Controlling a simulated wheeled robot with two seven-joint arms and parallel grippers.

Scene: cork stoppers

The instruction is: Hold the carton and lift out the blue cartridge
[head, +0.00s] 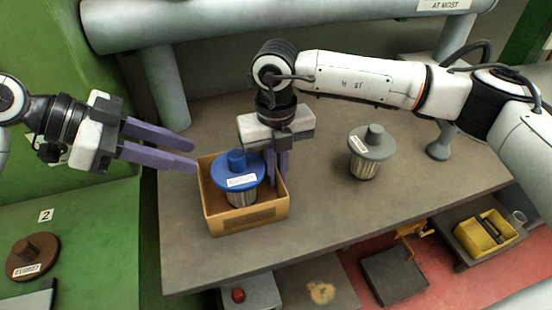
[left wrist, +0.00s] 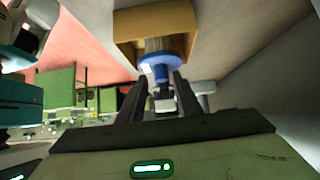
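The blue cartridge (head: 238,172), with a wide blue lid, a knob and a ribbed metal body, stands in the open tan carton (head: 250,219) at the table's left side. My left gripper (head: 194,157) is open and empty, just left of the carton at about lid height. In the left wrist view the blue lid (left wrist: 160,62) lies beyond the spread fingers (left wrist: 160,85), with the carton (left wrist: 155,20) around the body. My right gripper (head: 277,178) points down at the carton's right wall, beside the cartridge. Whether its fingers clamp that wall is unclear.
A grey cartridge (head: 371,152) stands on the grey table (head: 330,205) to the right. A thick pipe (head: 280,22) runs behind. A brown lid (head: 33,256) lies on the green surface at left. A yellow bin (head: 484,234) is lower right.

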